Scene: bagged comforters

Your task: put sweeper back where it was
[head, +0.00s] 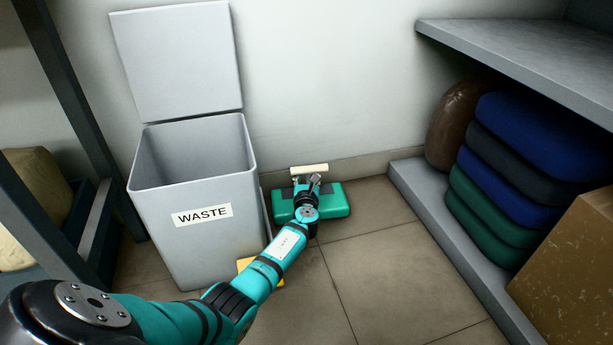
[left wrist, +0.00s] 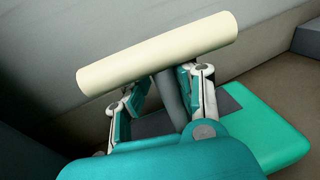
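The sweeper (head: 335,202) has a green body, a grey stem and a cream handle bar. It stands on the floor by the back wall, right of the waste bin. My left gripper (head: 308,182) is over the sweeper, just below the handle bar. In the left wrist view, the cream bar (left wrist: 160,52) crosses in front of the fingers, and the grey stem (left wrist: 172,98) rises between them. The left gripper (left wrist: 165,92) looks open, with a gap visible between the left finger and the stem. My right gripper is not in view.
A grey waste bin (head: 195,245) with its lid raised stands left of the sweeper. A yellow object (head: 245,265) shows partly behind my arm. At right, a shelf (head: 440,235) holds folded bedding (head: 500,195) and a cardboard box (head: 575,255). Tiled floor is clear in the middle.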

